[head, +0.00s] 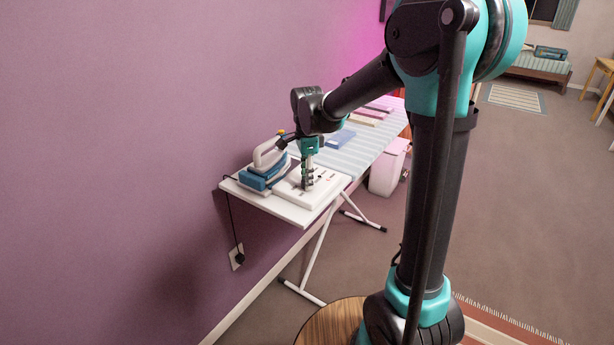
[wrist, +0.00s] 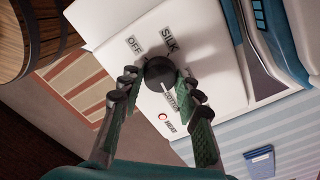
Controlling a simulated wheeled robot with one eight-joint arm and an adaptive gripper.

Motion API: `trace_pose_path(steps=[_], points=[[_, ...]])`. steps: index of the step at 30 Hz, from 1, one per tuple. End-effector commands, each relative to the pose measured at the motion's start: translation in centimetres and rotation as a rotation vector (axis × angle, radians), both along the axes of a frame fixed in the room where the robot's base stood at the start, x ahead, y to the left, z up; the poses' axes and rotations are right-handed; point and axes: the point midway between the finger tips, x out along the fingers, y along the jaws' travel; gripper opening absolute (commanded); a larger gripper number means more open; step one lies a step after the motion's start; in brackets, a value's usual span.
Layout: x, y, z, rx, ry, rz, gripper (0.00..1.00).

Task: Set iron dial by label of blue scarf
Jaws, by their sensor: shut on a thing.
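A dark round dial (wrist: 160,72) sits on a white control panel (wrist: 205,60) with labels OFF, SILK and a partly hidden one that seems to read COTTON. A red light marked HEAT (wrist: 163,117) is beside it. My gripper (wrist: 159,82) is shut on the dial, one finger on each side; in the head view my gripper (head: 308,178) points down at the panel. The blue and white iron (head: 264,170) stands left of the panel. A folded blue scarf (head: 341,138) lies on the board; in the wrist view the scarf (wrist: 260,161) has a pale label, unreadable.
The striped ironing board (head: 352,158) runs along the purple wall. Pink and cream folded cloths (head: 372,112) lie at its far end. A pink basket (head: 386,175) stands beside the board. The iron's cord hangs to a wall socket (head: 236,257). A round wooden stool (head: 325,322) stands in front.

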Motion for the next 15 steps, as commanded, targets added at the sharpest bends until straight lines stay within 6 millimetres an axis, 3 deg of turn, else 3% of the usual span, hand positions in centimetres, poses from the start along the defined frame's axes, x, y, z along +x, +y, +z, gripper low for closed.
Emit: trace_pose_path(steps=[15], points=[[0.03,0.00,0.02,0.000,-0.001,-0.181,0.04]])
